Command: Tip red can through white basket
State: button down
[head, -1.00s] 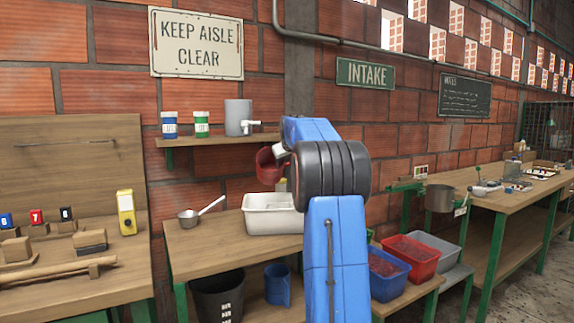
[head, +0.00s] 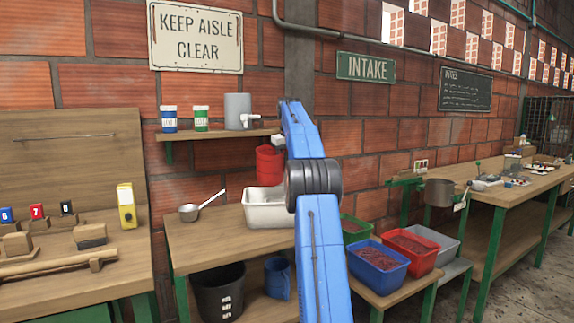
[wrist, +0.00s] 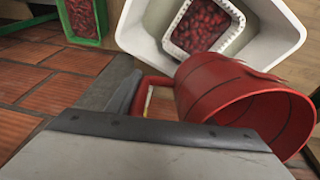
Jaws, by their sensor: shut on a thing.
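The red can (head: 269,166) hangs above the white tub (head: 268,211) on the bench, roughly upright in the head view. In the wrist view the can (wrist: 225,90) shows its open mouth, and the part of its inside that I see looks empty. My gripper (wrist: 138,95) is shut on the can's red handle; in the head view my arm hides it. Inside the white tub (wrist: 280,50) a smaller white basket (wrist: 179,40) holds red cherries. The can is above and beside the basket, apart from it.
A shelf (head: 215,137) with a blue jar, a green jar and a grey tank is on the wall above. Green, blue (head: 378,268) and red (head: 412,250) crates of cherries stand to the right.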

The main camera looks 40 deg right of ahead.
jog(key=shift+s+a+f+g+y, duration=0.3)
jog(key=shift+s+f+g+y, duration=0.15)
jog(key=shift+f+g, duration=0.2)
jog(key=shift+s+a+f+g+y, duration=0.25)
jog(key=shift+s+f+g+y, duration=0.05)
jog(key=shift+f+g+y, duration=0.3)
jog(key=shift+s, duration=0.1)
